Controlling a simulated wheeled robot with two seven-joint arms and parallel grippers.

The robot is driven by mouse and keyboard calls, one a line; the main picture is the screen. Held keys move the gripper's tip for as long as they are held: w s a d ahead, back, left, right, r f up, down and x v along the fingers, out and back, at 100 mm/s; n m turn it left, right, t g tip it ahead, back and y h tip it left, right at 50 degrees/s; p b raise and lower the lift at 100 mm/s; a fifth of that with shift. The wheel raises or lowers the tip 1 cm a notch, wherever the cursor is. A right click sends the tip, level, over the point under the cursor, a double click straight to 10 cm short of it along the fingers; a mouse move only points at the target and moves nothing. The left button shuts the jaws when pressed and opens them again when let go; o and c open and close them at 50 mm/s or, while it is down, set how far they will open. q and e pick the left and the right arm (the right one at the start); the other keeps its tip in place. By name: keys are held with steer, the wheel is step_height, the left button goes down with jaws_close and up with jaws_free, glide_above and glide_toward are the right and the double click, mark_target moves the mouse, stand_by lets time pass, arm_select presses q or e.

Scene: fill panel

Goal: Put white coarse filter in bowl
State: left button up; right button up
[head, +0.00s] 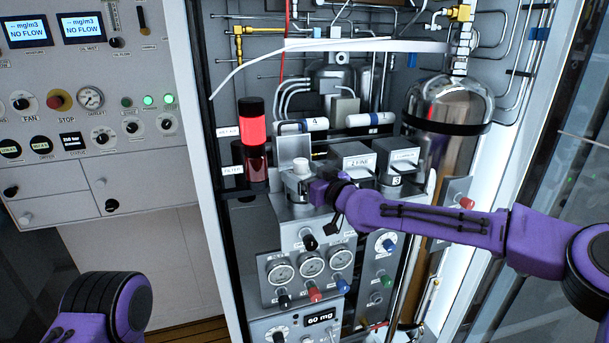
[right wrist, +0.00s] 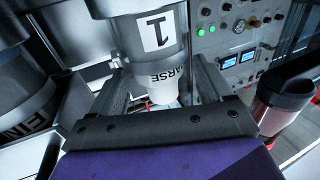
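Filter housings 2 (head: 352,160) and 3 (head: 398,163) stand close on the right. A red lamp column (head: 253,140) stands on the left. Gauges (head: 311,264) and knobs line the panel below. A shiny tank (head: 448,104) and thin pipes crowd the upper right.

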steer(key=shift+d+r, duration=0.1)
steer(key=shift+r, duration=0.1)
steer(key=b+v, duration=0.4)
steer(key=v, duration=0.8)
stand_by(0.7)
